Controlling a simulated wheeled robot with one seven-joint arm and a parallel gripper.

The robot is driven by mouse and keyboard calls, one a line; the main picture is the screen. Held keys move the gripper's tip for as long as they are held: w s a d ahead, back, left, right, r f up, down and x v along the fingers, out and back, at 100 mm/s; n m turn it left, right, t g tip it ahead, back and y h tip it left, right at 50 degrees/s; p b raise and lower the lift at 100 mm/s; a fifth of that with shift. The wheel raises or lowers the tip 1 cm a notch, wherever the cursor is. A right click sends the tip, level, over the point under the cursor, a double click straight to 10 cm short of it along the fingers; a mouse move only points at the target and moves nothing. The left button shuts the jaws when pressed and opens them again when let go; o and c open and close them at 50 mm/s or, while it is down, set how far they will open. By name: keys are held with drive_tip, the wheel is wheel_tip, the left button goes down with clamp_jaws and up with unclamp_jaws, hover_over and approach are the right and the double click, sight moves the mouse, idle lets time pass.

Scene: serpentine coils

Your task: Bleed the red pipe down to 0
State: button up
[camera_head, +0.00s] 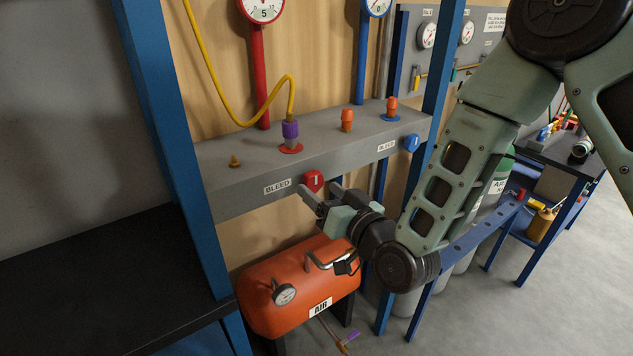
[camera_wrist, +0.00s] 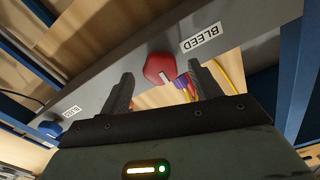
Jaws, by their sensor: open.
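The red pipe (camera_head: 258,72) rises behind the grey ledge to a round gauge (camera_head: 262,8) with a white face; the reading is too small to tell. A red bleed knob (camera_head: 313,181) with a white mark is on the ledge's front face, beside a BLEED label (camera_head: 278,187). My gripper (camera_head: 309,197) is open and empty just in front of and below this knob. In the wrist view the red knob (camera_wrist: 159,68) lies ahead of and between the two open fingers (camera_wrist: 160,88), apart from them.
A blue knob (camera_head: 411,142) with its own BLEED label is to the right on the same ledge (camera_head: 235,168). A yellow hose (camera_head: 215,75) runs to a purple fitting (camera_head: 290,130). An orange air tank (camera_head: 255,300) is below. Blue posts (camera_head: 170,120) frame the ledge.

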drive_tip(key=shift+p+x, duration=0.3)
drive_tip(key=shift+x, duration=1.05)
drive_tip(key=c, duration=1)
drive_tip(key=shift+o, duration=0.2)
